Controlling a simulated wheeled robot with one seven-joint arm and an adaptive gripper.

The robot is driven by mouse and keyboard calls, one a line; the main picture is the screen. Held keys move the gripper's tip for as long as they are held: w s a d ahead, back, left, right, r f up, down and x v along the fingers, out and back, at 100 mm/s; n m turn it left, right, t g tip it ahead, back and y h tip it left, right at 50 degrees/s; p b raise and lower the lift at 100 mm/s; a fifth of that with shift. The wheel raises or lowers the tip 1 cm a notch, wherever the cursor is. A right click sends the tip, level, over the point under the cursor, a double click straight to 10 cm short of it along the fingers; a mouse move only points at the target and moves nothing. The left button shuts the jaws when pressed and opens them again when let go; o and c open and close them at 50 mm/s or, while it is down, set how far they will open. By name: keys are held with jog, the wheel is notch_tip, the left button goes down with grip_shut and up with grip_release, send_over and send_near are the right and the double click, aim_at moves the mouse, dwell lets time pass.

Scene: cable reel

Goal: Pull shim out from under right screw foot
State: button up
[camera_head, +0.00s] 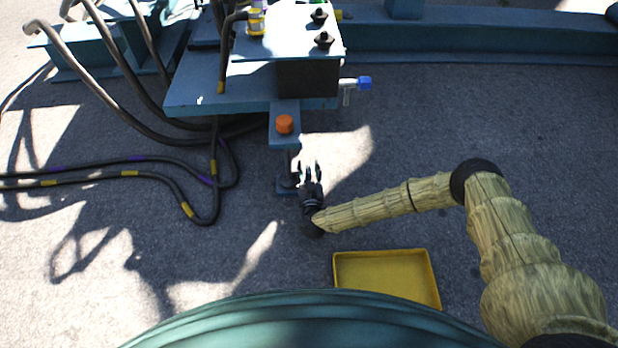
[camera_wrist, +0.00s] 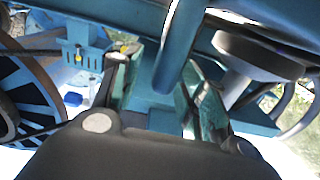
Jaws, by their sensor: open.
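The right screw foot is below the blue bracket with an orange knob (camera_head: 285,124) in the head view. Its dark screw (camera_head: 287,158) runs down to a dark round pad (camera_head: 289,181) near the ground. A flat blue plate (camera_head: 281,189) shows under the pad; I cannot tell whether it is the shim itself. My gripper (camera_head: 310,168) is open, just right of the screw foot, with its fingers pointing toward the blue frame. In the wrist view my gripper (camera_wrist: 158,78) has its fingers apart, with blue frame parts beyond; the shim cannot be made out there.
An empty yellow tray (camera_head: 388,279) lies on the ground in front of my base. Black cables (camera_head: 165,180) with coloured bands lie to the left of the foot. A blue-handled valve (camera_head: 360,83) sticks out above right.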

jog(key=shift+w, duration=0.1)
jog(key=shift+c, duration=0.2)
grip_shut()
